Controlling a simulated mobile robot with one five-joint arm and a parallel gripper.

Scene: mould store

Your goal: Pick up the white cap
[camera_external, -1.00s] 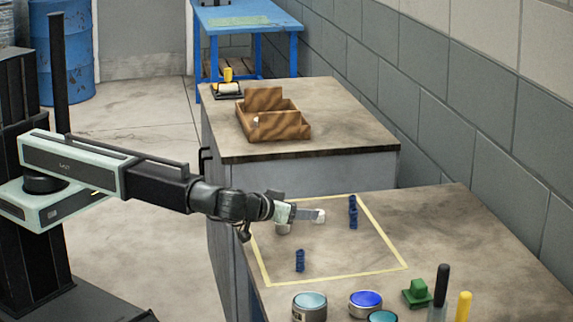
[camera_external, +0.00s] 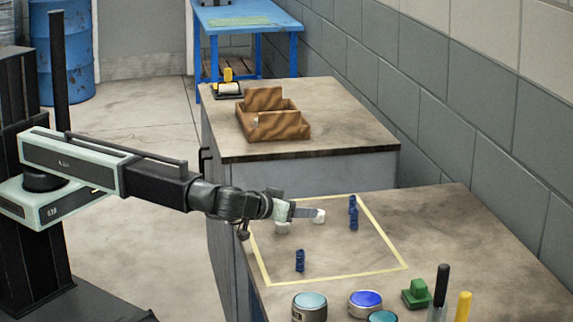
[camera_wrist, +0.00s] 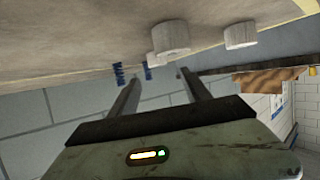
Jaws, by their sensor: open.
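Several small white round pieces stand on the near worktop. In the outside view one white piece (camera_external: 318,216) is just beyond my fingertips, and another (camera_external: 283,228) is partly hidden under my gripper (camera_external: 303,212). The wrist view shows a large white piece (camera_wrist: 173,37), a second white piece (camera_wrist: 240,36), and a smaller one (camera_wrist: 154,59) partly behind the first. I cannot tell which is the cap. In the wrist view my gripper (camera_wrist: 160,75) has its fingers apart, with nothing held between them.
Blue ribbed pieces (camera_external: 300,261) and (camera_external: 353,219) stand inside a yellow taped outline (camera_external: 340,277). Round tins (camera_external: 310,306), a green block (camera_external: 417,294) and upright handles (camera_external: 441,285) are at the front. A wooden box (camera_external: 272,128) sits on the far cabinet.

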